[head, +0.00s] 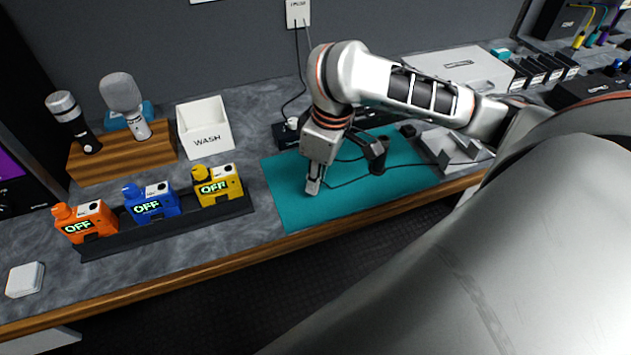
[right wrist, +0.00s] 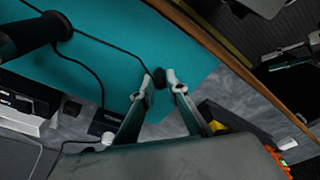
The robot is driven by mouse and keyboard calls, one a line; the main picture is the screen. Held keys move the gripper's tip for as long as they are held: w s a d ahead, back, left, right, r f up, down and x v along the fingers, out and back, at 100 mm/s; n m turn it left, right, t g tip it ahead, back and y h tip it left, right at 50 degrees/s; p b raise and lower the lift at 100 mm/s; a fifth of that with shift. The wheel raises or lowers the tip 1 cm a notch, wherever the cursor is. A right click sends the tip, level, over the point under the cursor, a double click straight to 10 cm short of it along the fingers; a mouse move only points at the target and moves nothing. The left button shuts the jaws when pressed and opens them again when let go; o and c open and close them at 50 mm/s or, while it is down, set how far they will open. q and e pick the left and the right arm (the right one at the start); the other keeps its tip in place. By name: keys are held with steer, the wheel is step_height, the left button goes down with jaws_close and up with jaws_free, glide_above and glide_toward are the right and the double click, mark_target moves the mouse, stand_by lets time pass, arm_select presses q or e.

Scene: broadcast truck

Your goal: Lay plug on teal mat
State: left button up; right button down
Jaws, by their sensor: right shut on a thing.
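The teal mat (head: 395,190) lies flat on the grey counter near its front edge. It also fills much of the right wrist view (right wrist: 110,65). My right gripper (head: 313,187) points down over the left part of the mat. In the right wrist view its fingertips (right wrist: 162,84) are closed on a small black plug (right wrist: 159,75). A thin black cable (right wrist: 115,47) runs to the plug across the mat. Whether the plug touches the mat I cannot tell. My left gripper is in neither view.
Left of the mat, orange (head: 87,222), blue (head: 151,202) and yellow (head: 218,186) packs marked OFF stand in a black tray (head: 165,231). A white WASH bin (head: 205,127) and a wooden microphone stand (head: 125,160) are behind them. The mat's front left is clear.

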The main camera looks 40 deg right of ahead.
steer(key=shift+f, duration=0.1)
steer(key=shift+f, duration=0.1)
steer(key=c, duration=2)
jaws_free()
